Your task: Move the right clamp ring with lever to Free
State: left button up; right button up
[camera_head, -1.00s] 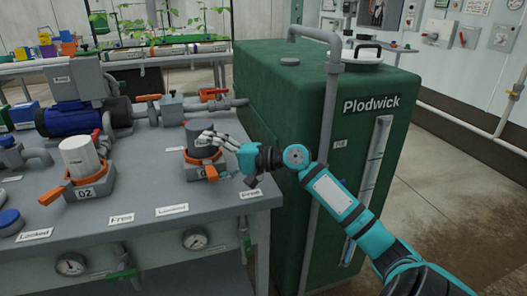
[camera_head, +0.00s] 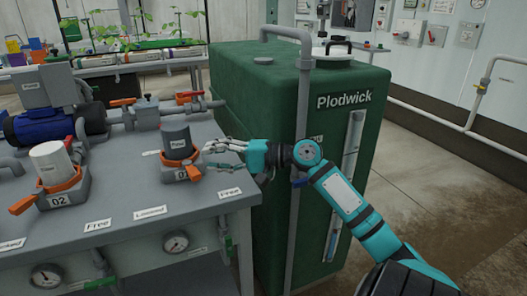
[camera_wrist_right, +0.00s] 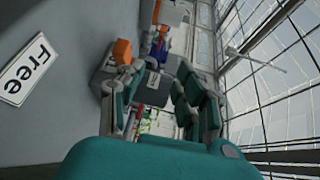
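The right clamp ring (camera_head: 168,160) is an orange band around the foot of a dark grey cylinder (camera_head: 177,138) on the grey bench. Its short orange lever (camera_head: 194,172) shows at the ring's front right; an orange part (camera_wrist_right: 122,50) also shows in the right wrist view. The "Locked" label (camera_head: 150,212) lies in front of the ring, and the "Free" label (camera_head: 230,192) lies to its right. My right gripper (camera_head: 218,156) is open beside the ring's right side, its fingers pointing left. Contact with the lever cannot be told. My left gripper is out of view.
A second clamp ring (camera_head: 62,186) with an orange lever holds a white cylinder (camera_head: 50,162) at the left. A blue pump (camera_head: 55,126) and pipes stand behind. The large green tank (camera_head: 275,95) stands close on the right, behind my gripper.

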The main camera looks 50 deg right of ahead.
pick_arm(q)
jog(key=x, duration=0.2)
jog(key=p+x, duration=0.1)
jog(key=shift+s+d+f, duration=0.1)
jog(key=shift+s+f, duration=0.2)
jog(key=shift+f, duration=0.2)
pick_arm(e)
jog(key=f+v, duration=0.1)
jog(key=v, duration=1)
jog(key=shift+s, duration=0.3)
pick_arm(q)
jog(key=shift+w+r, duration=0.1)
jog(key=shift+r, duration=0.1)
pick_arm(e)
jog(key=shift+a, duration=0.15)
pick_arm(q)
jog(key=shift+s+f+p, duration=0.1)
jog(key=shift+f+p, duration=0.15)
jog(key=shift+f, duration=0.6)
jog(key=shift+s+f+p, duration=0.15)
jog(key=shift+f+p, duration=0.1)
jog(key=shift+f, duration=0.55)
pick_arm(e)
jog(key=shift+f, duration=0.1)
